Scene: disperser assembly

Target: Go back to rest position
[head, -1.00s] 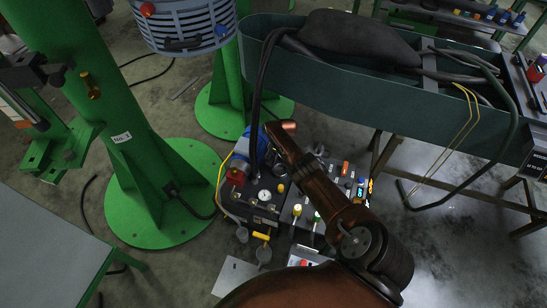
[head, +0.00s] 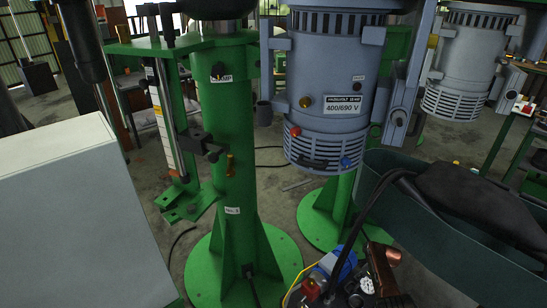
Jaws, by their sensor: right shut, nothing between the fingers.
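My left gripper is not in view.
A green column (head: 225,150) on a round base stands left of centre. A grey motor (head: 325,105) hangs in the middle, with another (head: 465,65) behind it. A dark green trough (head: 470,225) with cables is at right. A pale grey box (head: 75,220) fills the lower left.

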